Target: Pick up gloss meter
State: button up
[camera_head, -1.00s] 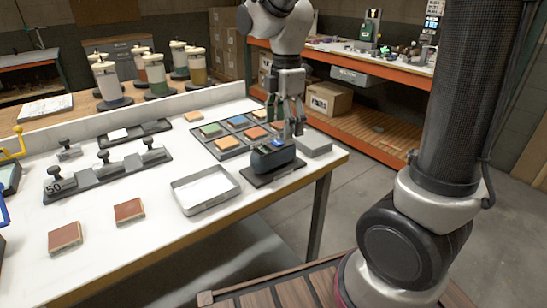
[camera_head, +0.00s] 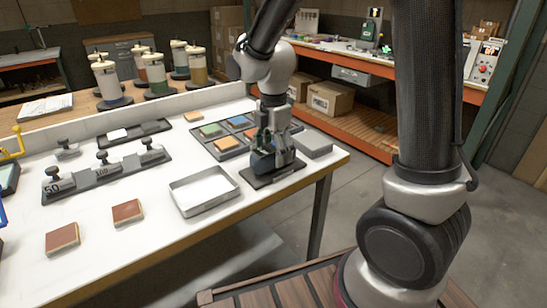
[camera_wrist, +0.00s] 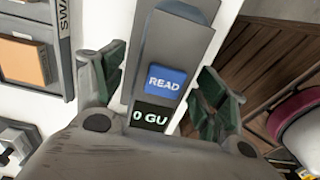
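The gloss meter is a dark block with a blue READ button and a "0 GU" display; it shows in the wrist view (camera_wrist: 172,45) between my fingers. In the head view the gloss meter (camera_head: 262,162) sits on a dark base plate (camera_head: 287,174) near the table's right end, partly hidden by my gripper. My gripper (camera_head: 275,150) is lowered over it, pointing down. In the wrist view my gripper (camera_wrist: 162,95) has its green-padded fingers on both sides of the meter, spread apart. Gaps show between the fingers and the meter's sides.
A tray of coloured sample tiles (camera_head: 212,148) lies just behind the meter. A shallow grey tray (camera_head: 204,190) stands to its left, and a grey block (camera_head: 313,145) to its right. Weights on a stand (camera_head: 106,170) and two brown tiles are further left. The table edge is close in front.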

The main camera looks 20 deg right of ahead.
jog(key=c, duration=1.3)
